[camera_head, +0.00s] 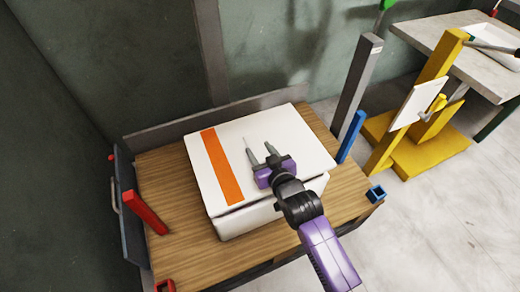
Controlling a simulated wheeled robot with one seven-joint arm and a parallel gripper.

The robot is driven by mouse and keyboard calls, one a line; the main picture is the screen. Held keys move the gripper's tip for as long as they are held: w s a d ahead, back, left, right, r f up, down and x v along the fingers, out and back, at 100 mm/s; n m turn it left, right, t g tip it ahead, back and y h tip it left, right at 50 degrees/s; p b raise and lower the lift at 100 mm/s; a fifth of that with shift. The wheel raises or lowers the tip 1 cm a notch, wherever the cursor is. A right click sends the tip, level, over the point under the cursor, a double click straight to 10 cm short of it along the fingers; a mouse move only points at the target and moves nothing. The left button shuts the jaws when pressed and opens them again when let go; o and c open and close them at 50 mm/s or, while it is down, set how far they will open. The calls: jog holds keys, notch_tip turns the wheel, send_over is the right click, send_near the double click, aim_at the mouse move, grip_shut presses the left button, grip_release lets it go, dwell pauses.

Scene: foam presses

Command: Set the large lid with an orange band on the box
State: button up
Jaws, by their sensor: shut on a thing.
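The large white lid (296,135) with an orange band (222,165) lies over the white box (245,221) on a wooden-topped table. A dark gap shows between the lid and the box along the near edge, so I cannot tell whether the lid is fully seated. My gripper (259,153) is over the middle of the lid, its two dark fingers apart and pointing toward the far side. It is shut on the lid; the exact part gripped is hard to make out. The box's top opening is hidden under the lid.
A yellow stand (425,140) and a light table (475,45) are further right. Bare floor lies at lower right.

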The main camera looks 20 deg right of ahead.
jog(key=shift+f+b, duration=1.5)
jog(key=shift+f, duration=1.05)
jog(key=o, duration=1.5)
jog(key=shift+c, duration=0.2)
jog(key=shift+p+v, duration=1.05)
jog(key=shift+v, duration=2.85)
